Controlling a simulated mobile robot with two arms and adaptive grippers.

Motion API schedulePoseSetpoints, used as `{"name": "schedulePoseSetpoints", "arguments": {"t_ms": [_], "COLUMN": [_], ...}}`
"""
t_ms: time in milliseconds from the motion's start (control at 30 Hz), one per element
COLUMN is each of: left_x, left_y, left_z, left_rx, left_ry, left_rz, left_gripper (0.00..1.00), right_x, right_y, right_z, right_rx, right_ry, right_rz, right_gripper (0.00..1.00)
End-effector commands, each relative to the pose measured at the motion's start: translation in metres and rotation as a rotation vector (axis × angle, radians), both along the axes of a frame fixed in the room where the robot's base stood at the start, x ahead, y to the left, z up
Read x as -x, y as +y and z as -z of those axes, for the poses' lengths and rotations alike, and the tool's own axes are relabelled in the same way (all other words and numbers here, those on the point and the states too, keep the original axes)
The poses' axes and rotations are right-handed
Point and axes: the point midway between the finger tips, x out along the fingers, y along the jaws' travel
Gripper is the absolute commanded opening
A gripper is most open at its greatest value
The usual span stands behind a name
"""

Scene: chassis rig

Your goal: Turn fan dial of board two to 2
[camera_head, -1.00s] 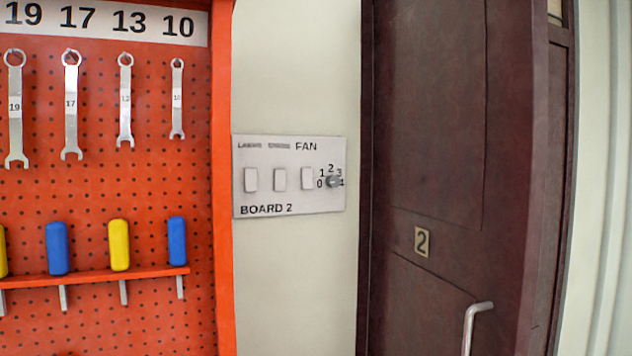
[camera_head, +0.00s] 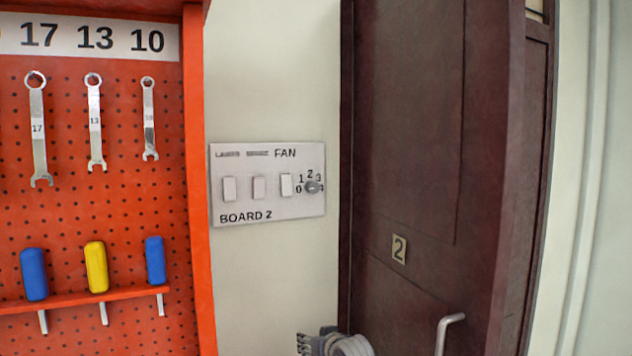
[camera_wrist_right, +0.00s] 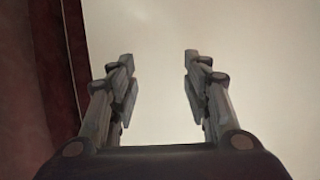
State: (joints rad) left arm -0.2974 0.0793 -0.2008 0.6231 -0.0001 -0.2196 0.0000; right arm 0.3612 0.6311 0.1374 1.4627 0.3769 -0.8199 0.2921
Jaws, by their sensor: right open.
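Board two (camera_head: 240,205) is a pale grey panel on the cream wall, with three white switches and the label BOARD 2. Its fan dial (camera_head: 313,187) is a small grey knob at the right end, ringed by the numbers 0 to 4. Which number the dial points at is too small to tell. My right gripper (camera_head: 318,345) shows at the bottom of the head view, below the board and apart from it. In the right wrist view it (camera_wrist_right: 160,60) is open and empty, facing bare wall. My left gripper is not in view.
An orange pegboard (camera_head: 110,220) with hanging wrenches and a shelf of blue and yellow pieces stands left of the board. A dark red door (camera_head: 410,150) marked 2, with a metal handle (camera_head: 446,330), is close on the right. The wall between is clear.

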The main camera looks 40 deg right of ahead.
Motion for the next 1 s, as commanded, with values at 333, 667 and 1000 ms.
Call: {"name": "schedulePoseSetpoints", "arguments": {"t_ms": [333,667,1000], "left_x": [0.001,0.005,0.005], "left_y": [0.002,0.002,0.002], "left_z": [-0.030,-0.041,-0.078], "left_rx": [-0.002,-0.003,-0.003], "left_ry": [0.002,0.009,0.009], "left_rz": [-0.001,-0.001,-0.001], "left_gripper": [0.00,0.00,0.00], "right_x": [0.044,0.063,0.005], "right_y": [-0.010,-0.006,-0.025], "right_z": [-0.339,-0.404,-0.406], "right_rx": [0.024,0.031,0.030], "right_ry": [-0.391,-0.471,-0.471], "right_rz": [0.007,0.001,0.002], "right_gripper": [0.45,0.45,0.45]}}
